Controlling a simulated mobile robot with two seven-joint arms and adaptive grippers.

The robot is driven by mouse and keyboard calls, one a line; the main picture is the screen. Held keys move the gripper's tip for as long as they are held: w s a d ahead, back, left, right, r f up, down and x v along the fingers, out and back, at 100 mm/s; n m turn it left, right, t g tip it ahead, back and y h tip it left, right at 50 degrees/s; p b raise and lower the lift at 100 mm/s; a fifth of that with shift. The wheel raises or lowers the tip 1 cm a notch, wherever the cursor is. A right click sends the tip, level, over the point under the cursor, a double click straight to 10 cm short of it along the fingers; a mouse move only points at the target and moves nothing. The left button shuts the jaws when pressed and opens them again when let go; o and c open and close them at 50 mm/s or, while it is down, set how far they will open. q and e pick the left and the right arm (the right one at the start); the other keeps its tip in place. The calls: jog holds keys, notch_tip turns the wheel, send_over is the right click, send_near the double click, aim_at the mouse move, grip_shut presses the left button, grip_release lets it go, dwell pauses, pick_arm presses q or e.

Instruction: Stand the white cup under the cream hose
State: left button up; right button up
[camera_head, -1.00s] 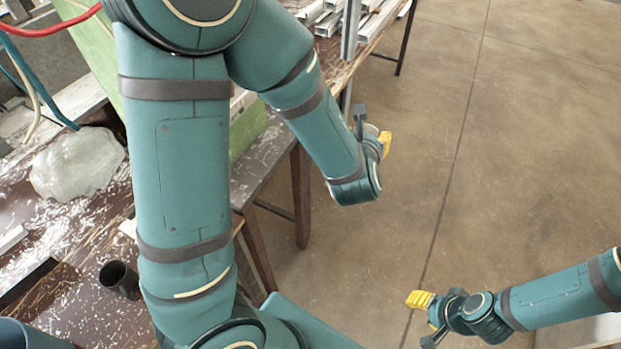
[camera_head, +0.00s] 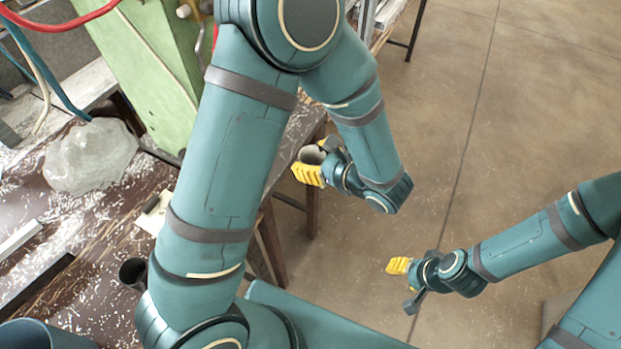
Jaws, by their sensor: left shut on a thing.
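The white cup (camera_head: 311,156) shows in the head view, partly hidden by the fingers around it. My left gripper (camera_head: 319,161) is shut on the cup, in front of the bench's right edge. The cup's open top shows, and its lower part is hidden by the yellow finger. The cream hose (camera_head: 43,93) hangs at the upper left, beside a blue hose, well to the left of the cup. My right gripper (camera_head: 403,284) is over the floor at the lower right, empty, with its fingers apart.
A clear, lumpy plastic bag (camera_head: 90,157) lies on the bench near the hoses. A dark cup (camera_head: 132,271) and a blue container (camera_head: 40,337) stand nearer. A green machine panel (camera_head: 146,70) rises behind. The bench (camera_head: 100,225) is strewn with shavings.

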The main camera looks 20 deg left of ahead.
pick_arm(q)
jog(key=s+d+n+g, duration=0.2)
jog(key=s+n+g, duration=0.1)
jog(key=s+g, duration=0.15)
jog(key=shift+t+y, duration=0.4)
jog(key=shift+t, duration=0.15)
jog(key=shift+s+a+r+b+x, duration=0.1)
jog(key=shift+a+r+b+x, duration=0.25)
jog(key=shift+x, duration=2.15)
jog(key=shift+s+a+r+b+x, duration=0.15)
jog(key=shift+r+x, duration=0.45)
jog(key=shift+x, duration=1.9)
jog(key=shift+s+a+r+b+x, duration=0.15)
jog(key=shift+r+x, duration=0.3)
jog(key=shift+x, duration=2.05)
jog(key=shift+d+f+b, duration=0.1)
jog(key=shift+f+b, duration=0.2)
jog(key=shift+b, duration=0.05)
jog(key=o, duration=1.3)
jog(key=shift+c, duration=0.2)
jog(key=shift+d, duration=0.15)
jog(key=d, duration=0.9)
jog(key=shift+s+d, duration=0.35)
